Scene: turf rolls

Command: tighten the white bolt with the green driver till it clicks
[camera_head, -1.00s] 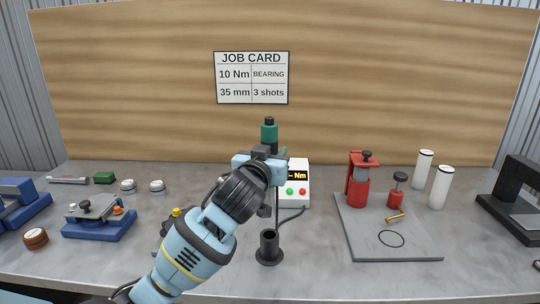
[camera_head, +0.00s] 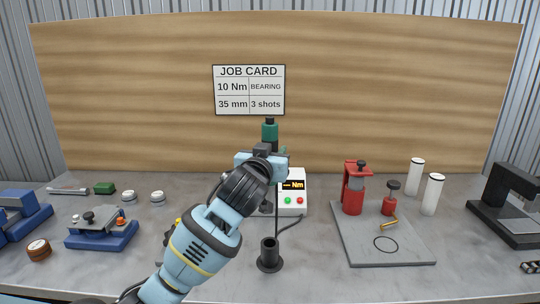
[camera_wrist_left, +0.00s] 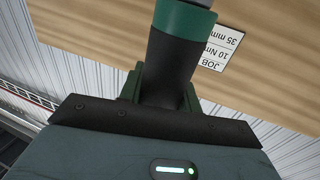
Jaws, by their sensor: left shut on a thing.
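The green driver (camera_head: 270,133) stands upright with a black cap, above the bench's middle. My left gripper (camera_head: 266,152) is shut around its dark body. In the left wrist view the driver's dark grip (camera_wrist_left: 170,68) and green collar (camera_wrist_left: 184,18) rise from between the fingers. A thin dark shaft (camera_head: 277,215) runs down below the gripper towards a black cup-shaped stand (camera_head: 269,256). I cannot make out the white bolt; my left arm hides part of the bench. My right gripper is not in view.
A white controller box (camera_head: 291,205) with an "Nm" display stands just behind the driver, cabled to it or the stand. A grey plate (camera_head: 375,248) with red tools lies right. A blue fixture (camera_head: 103,236) sits left. The job card (camera_head: 249,90) hangs behind.

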